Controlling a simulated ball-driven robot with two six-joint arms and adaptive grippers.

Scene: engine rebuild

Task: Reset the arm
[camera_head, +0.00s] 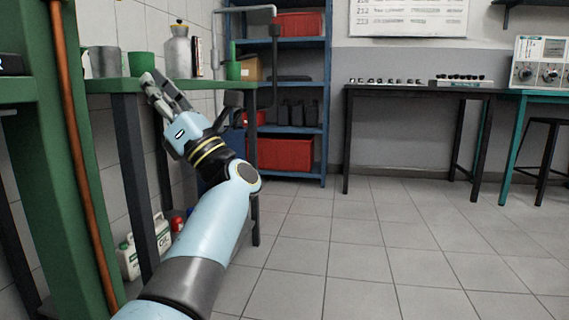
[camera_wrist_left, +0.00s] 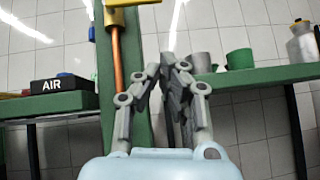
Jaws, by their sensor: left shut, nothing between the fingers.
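My left arm comes in from the lower left in the head view, light blue with dark bands. Its gripper (camera_head: 150,82) is shut and empty, in front of the near edge of the green-topped bench (camera_head: 100,86). In the left wrist view the gripper (camera_wrist_left: 175,62) points ahead, its fingertips together, in front of the green post and the end of the green shelf. My right gripper does not show in either view.
A green post (camera_head: 45,150) with an orange pipe (camera_head: 75,150) stands close on the left. Grey and green cups (camera_head: 141,64) and a metal bottle (camera_head: 178,55) stand on the bench. A blue shelf (camera_head: 325,90) holds red bins (camera_head: 280,154). The tiled floor (camera_head: 400,240) on the right is clear.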

